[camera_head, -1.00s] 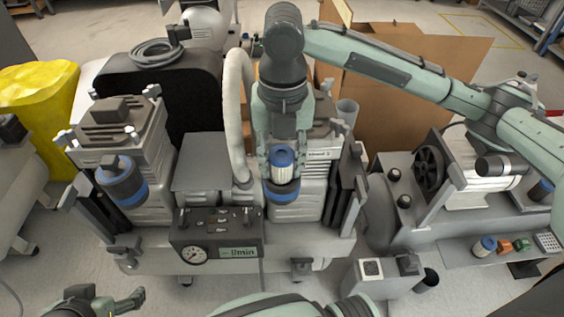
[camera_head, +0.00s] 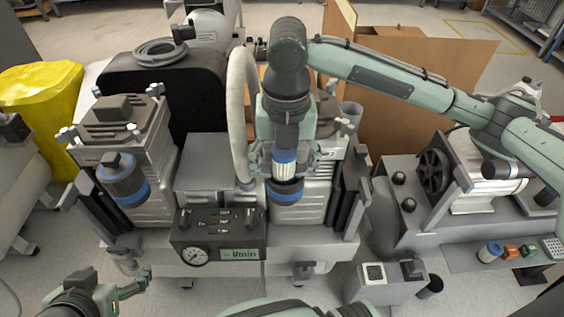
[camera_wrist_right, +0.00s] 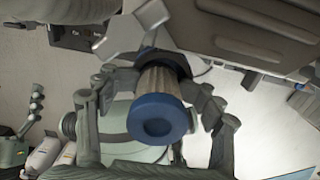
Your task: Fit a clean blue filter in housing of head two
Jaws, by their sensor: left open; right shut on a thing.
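My right gripper (camera_head: 285,160) is shut on a filter (camera_head: 284,156) with a blue top and a pale pleated body. It holds the filter upright at the mouth of the dark, blue-ringed housing (camera_head: 285,192) on the right compressor head. In the right wrist view the filter's blue end (camera_wrist_right: 158,118) faces the camera between the fingers, and its far end meets the dark housing (camera_wrist_right: 165,60). I cannot tell how deep it sits. My left gripper (camera_head: 135,284) is open and empty at the lower left, far from the housing.
The left head carries a similar blue-ringed housing (camera_head: 123,182). A gauge panel (camera_head: 218,240) is in front between the heads. A pale hose (camera_head: 240,110) rises just left of my right gripper. Another blue-topped filter (camera_head: 490,251) stands on the right-hand shelf.

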